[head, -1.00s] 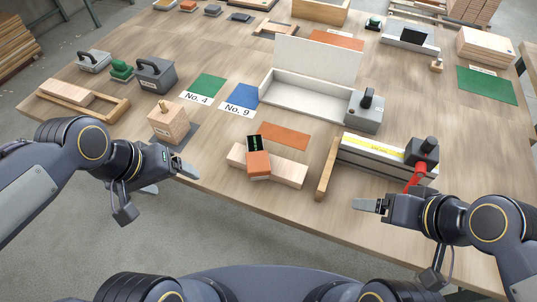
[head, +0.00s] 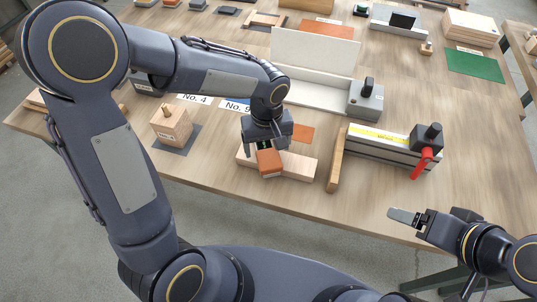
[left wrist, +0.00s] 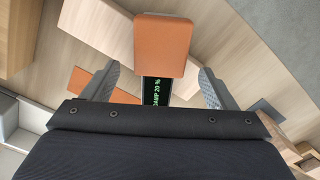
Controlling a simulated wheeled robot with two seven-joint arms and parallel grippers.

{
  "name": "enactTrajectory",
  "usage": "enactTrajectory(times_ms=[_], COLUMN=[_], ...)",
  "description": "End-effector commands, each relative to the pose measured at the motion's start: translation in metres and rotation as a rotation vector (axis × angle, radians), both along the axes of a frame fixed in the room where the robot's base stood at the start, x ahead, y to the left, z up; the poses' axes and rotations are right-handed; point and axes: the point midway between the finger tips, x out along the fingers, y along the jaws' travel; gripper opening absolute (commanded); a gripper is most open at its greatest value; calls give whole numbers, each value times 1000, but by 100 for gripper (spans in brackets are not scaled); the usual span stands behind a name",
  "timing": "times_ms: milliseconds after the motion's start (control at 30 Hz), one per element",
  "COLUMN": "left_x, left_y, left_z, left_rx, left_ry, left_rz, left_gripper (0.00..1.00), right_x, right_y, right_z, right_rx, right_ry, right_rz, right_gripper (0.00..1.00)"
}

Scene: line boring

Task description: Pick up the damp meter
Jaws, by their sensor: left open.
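The damp meter (head: 269,163) is an orange block with a black display. It lies on a pale wooden board (head: 298,167) near the table's front edge. In the left wrist view the damp meter (left wrist: 162,45) shows its orange body and the green text of its display between the fingers. My left gripper (head: 265,146) is over the meter, pointing down. It is open, with one finger on each side and gaps between. My right gripper (head: 405,216) is off to the right, over the table's front edge and away from the meter; its jaw opening is unclear.
A wooden bar (head: 337,160) and a grey fixture with a yellow scale (head: 380,138) and red handle (head: 422,163) stand right of the board. A wooden block with a knob (head: 171,124) stands left. An open white box (head: 312,90) is behind.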

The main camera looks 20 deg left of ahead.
Motion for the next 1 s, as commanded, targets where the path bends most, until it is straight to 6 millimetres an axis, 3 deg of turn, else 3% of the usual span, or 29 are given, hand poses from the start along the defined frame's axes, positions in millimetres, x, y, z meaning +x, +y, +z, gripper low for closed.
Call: enactTrajectory(times_ms=[200,500,900,1000], left_x=[-2,-1,-1,-1], left_y=[-1,-1,-1,-2], left_z=[-29,-33,-33,-33], left_rx=[1,0,0,-1], left_ry=[4,0,0,0], left_rz=[0,0,-1,-1], left_gripper=[80,79,26,26], right_x=[0,0,0,0], right_y=[0,0,0,0], right_z=[6,6,6,6], right_rx=[0,0,0,0], right_ry=[0,0,0,0], right_rz=[0,0,0,0], right_gripper=[80,80,80,80])
